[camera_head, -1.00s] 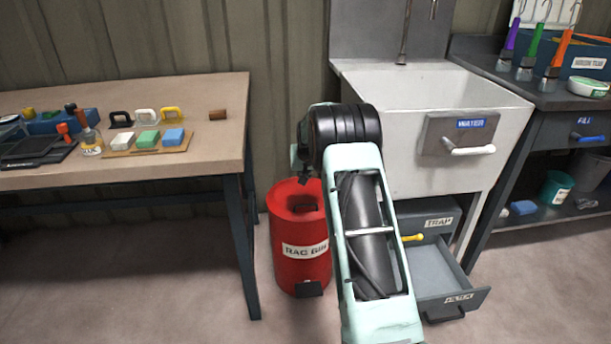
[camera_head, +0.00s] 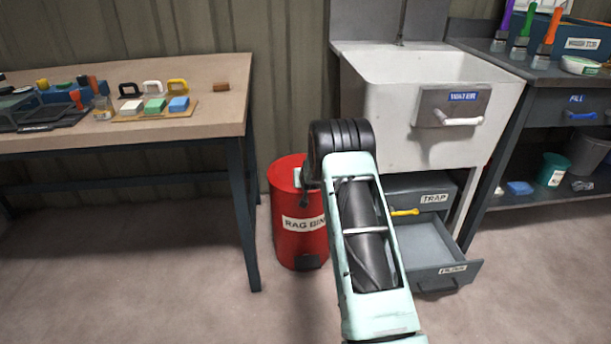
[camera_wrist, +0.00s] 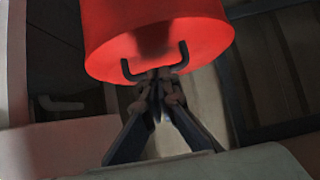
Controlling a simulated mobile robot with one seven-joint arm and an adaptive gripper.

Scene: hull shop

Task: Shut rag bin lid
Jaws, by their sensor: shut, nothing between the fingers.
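The red rag bin (camera_head: 298,232) stands on the floor between the workbench and the sink. A black pedal (camera_head: 308,262) shows at its foot. Its top (camera_head: 284,172) shows as a red surface on the left, with no clear gap under it; my arm hides the right part. In the wrist view a broad red rounded part of the bin (camera_wrist: 155,28) fills the top, with a dark bracket-shaped handle (camera_wrist: 126,68) at its lower edge. My gripper (camera_wrist: 160,82) is shut and empty, its fingertips close to that handle. I cannot tell whether they touch.
The workbench (camera_head: 215,100) is to the left of the bin. The sink (camera_head: 400,130) stands right, with an open drawer (camera_head: 432,250) below it. Shelving with a green bucket (camera_head: 553,170) is further right. The floor in front of the bin is clear.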

